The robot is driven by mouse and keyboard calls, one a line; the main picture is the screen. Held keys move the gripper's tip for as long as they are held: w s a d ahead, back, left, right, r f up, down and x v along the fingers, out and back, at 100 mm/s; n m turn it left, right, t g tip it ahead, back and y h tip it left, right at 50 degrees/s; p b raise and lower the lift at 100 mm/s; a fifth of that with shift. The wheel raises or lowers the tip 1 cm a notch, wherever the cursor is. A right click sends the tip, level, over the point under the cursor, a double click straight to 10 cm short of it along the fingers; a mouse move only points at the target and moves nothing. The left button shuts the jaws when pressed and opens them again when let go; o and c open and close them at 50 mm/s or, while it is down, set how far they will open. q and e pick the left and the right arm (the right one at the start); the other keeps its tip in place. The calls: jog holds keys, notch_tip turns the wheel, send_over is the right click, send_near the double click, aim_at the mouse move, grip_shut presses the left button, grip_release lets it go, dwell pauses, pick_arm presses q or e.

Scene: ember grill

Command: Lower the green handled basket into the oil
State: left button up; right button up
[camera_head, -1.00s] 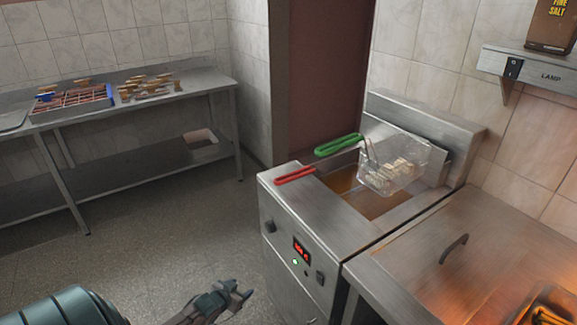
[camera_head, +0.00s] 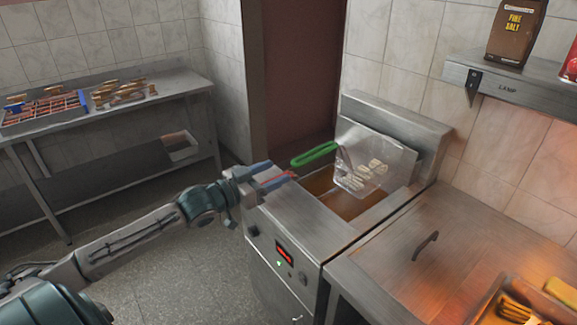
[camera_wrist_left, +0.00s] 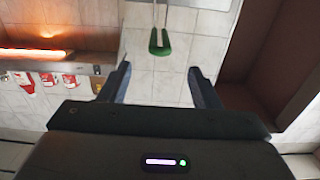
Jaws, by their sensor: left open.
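The green handle (camera_head: 315,154) belongs to a wire basket (camera_head: 362,165) holding several pale food pieces. The basket is raised above the brown oil (camera_head: 345,204) in the fryer (camera_head: 300,222), near its back panel. My left gripper (camera_head: 280,172) is open and empty at the fryer's front left, just short of the green handle. In the left wrist view, the green handle (camera_wrist_left: 160,42) lies ahead of the open fingers (camera_wrist_left: 159,68), roughly centred between them and not held. A red handle (camera_head: 289,178) is partly hidden by my left gripper. My right gripper is not in view.
A steel cooktop with a black handle (camera_head: 425,246) adjoins the fryer on the right. A steel table (camera_head: 110,117) with a blue-rimmed tray stands at the back left. Open floor lies between.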

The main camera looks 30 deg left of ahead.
pick_arm(q)
jog(key=b+x, duration=0.1)
jog(key=x, duration=0.9)
jog(key=shift+w, duration=0.2)
jog(key=shift+f, duration=0.15)
